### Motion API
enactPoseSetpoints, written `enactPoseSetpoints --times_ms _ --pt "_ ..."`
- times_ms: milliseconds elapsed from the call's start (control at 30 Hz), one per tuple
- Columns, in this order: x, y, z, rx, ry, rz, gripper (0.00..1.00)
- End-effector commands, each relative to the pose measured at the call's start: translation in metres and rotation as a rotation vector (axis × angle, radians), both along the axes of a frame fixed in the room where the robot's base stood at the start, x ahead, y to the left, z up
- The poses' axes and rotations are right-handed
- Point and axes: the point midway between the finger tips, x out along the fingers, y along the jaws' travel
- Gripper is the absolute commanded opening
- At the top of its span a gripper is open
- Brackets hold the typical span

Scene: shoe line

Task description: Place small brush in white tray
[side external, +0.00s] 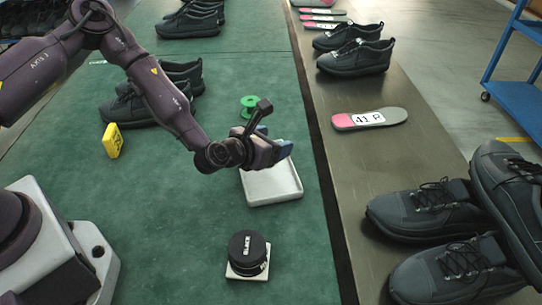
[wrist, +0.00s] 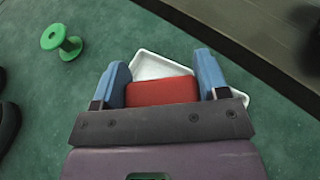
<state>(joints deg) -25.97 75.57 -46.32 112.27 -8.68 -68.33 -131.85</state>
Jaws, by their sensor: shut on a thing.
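The white tray (side external: 284,190) lies on the green mat, below my gripper (side external: 279,150) in the side view. In the wrist view the white tray (wrist: 150,64) shows behind and between the blue fingers of my gripper (wrist: 163,82). My gripper is shut on a red, flat, rectangular thing (wrist: 160,92), which looks like the back of the small brush. Its bristles are hidden, and the side view hides it behind the fingers. It is held above the tray, and I cannot tell the exact height.
A green spool (side external: 249,104) stands behind the tray. A yellow block (side external: 113,140) is at the left. Black shoes (side external: 430,207) and an insole (side external: 370,119) lie on the belt at right.

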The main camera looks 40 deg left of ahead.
Motion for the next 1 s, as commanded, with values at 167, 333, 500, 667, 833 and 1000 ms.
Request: enactPoseSetpoints --times_ms 167,333,500,667,833,1000 --pt "0.000 -0.001 -0.022 0.001 0.002 -0.003 0.44" --pt "0.000 -0.001 -0.040 0.001 -0.001 -0.004 0.44" --pt "0.000 -0.001 -0.039 0.001 -0.001 -0.004 0.44" --pt "0.000 -0.001 -0.042 0.001 0.000 -0.003 0.44" --pt "0.000 -0.001 -0.042 0.001 0.000 -0.003 0.93" --pt "0.000 -0.001 -0.042 0.001 0.000 -0.004 0.93"
